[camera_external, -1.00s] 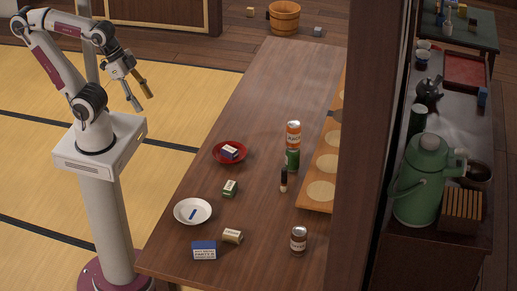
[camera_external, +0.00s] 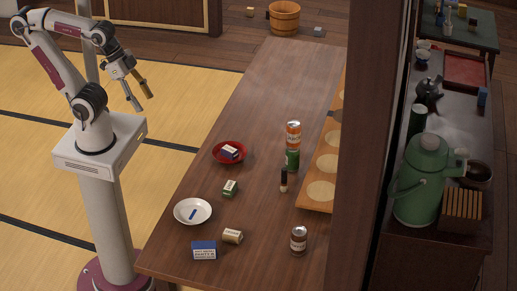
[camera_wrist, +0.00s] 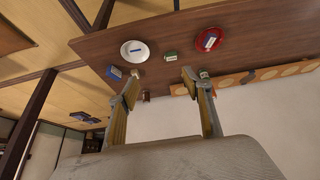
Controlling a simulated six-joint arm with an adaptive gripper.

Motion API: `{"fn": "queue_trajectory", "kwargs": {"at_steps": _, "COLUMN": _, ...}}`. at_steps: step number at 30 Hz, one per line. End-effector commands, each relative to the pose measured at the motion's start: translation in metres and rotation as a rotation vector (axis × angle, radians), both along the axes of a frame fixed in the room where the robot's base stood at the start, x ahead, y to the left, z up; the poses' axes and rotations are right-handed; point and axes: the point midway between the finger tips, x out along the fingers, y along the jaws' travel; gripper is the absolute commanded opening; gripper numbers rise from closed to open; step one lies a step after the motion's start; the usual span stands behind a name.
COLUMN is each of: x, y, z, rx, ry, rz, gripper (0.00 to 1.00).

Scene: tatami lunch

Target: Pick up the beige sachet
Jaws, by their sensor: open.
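The beige sachet (camera_external: 232,236) lies on the near part of the wooden table, just right of and behind a blue box (camera_external: 204,250). It seems to show small beside a fingertip in the wrist view, too small to tell clearly. My gripper (camera_external: 142,101) is open and empty, raised to the left of the table, well apart from the sachet. In the wrist view my gripper (camera_wrist: 160,78) has its two fingers spread with nothing between them.
A white plate (camera_external: 181,217) with a blue item, a green box (camera_external: 230,188) and a red bowl (camera_external: 242,160) with a small box stand near the sachet. The table's far part is clear.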

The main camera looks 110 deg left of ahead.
Motion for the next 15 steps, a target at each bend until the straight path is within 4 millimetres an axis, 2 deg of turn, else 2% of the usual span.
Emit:
{"fn": "queue_trajectory", "kwargs": {"at_steps": 10, "x": 0.0005, "y": -0.0003, "z": 0.0001, "rx": -0.001, "ry": 0.000, "rz": 0.000, "gripper": 0.54}}
{"fn": "queue_trajectory", "kwargs": {"at_steps": 15, "x": 0.0087, "y": -0.0048, "z": -0.0003, "rx": -0.011, "ry": -0.007, "rz": -0.008, "gripper": 0.54}}
